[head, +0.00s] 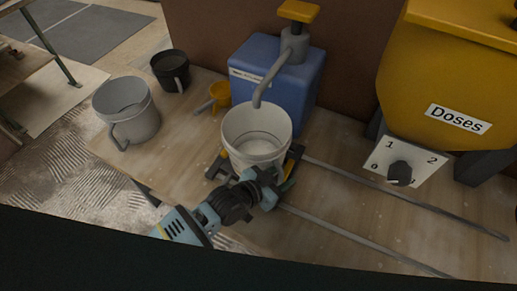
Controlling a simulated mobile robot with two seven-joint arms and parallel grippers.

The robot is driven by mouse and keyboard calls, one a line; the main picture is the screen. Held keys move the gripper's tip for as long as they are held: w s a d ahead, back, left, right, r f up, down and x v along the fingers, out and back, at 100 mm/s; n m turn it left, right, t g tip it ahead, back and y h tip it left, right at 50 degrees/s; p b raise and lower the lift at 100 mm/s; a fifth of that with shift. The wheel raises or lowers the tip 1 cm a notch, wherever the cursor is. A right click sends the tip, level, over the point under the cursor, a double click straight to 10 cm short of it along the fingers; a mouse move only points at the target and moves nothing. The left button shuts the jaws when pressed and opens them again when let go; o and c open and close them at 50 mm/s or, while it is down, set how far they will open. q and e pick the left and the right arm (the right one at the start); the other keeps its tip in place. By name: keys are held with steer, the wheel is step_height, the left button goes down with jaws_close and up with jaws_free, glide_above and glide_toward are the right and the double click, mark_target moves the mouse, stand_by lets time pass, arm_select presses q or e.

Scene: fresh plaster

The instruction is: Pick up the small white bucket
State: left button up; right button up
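The small white bucket (257,133) stands upright on the wooden table, under the spout of a blue pump dispenser. Its open top faces up and its inside looks pale. My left gripper (257,161) reaches in from the front, low on the bucket. Its fingers are spread wide, one on the left and one on the right of the bucket's lower part. They look slightly apart from the wall, though the bucket hides part of them. My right gripper is out of view.
The blue dispenser (284,84) stands close behind the bucket, its spout reaching over the rim. A grey bucket (138,122), a black bucket (167,72) and a yellow scoop (219,95) stand left. Two metal rails (400,201) run right, below a yellow hopper (440,80) with a dial (399,173).

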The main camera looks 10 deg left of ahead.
arm_select(q)
jaws_close()
steer(key=shift+r, duration=0.15)
stand_by(0.4)
